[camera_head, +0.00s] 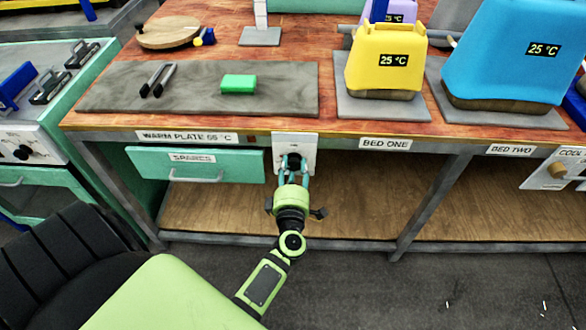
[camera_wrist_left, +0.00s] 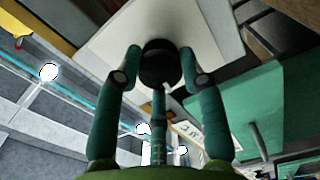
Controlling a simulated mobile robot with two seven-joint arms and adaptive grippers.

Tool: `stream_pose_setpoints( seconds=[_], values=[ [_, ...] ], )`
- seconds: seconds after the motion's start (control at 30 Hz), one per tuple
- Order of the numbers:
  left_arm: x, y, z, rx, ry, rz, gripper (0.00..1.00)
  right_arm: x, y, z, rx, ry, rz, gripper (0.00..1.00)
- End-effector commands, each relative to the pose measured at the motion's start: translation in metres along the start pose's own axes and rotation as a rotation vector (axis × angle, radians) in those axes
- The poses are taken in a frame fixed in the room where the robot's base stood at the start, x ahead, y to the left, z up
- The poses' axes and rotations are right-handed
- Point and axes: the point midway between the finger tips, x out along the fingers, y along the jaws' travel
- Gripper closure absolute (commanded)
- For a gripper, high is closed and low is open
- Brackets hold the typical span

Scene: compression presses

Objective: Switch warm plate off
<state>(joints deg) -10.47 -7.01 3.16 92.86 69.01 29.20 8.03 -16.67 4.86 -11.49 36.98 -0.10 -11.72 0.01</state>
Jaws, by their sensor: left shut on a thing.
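A white switch panel (camera_head: 308,143) with a dark round knob is on the bench front, right of that label. My left gripper (camera_head: 292,168) is at this panel, its teal fingers shut on the knob. In the left wrist view the black knob (camera_wrist_left: 159,62) sits between the fingertips of the gripper (camera_wrist_left: 160,68), against the pale panel (camera_wrist_left: 215,30). The knob's marking is not readable. My right gripper is not in view.
A green block (camera_head: 238,84) and dark tongs (camera_head: 157,80) lie on the plate. A green drawer (camera_head: 197,164) is left of my gripper. Yellow (camera_head: 386,58) and blue (camera_head: 515,50) 25 °C presses stand to the right. The lower shelf (camera_head: 350,200) looks clear.

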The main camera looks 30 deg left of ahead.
Motion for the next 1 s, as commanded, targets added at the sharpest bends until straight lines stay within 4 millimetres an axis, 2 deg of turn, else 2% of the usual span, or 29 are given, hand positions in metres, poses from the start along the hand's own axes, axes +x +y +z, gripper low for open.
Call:
stream_pose_setpoints(
  seconds=[0.03,0.2,0.6,1.0],
  values=[
    [-0.003,-0.005,0.005,-0.048,-0.013,-0.011,0.93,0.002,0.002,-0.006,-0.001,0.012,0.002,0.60],
    [-0.003,-0.005,0.005,-0.209,-0.012,-0.012,0.93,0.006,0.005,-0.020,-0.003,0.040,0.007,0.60],
    [-0.003,-0.003,0.005,-0.532,-0.011,-0.011,0.93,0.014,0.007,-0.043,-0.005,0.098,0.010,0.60],
    [-0.002,-0.001,0.005,-0.678,-0.013,-0.011,0.93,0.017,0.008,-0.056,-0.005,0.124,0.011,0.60]
  ],
)
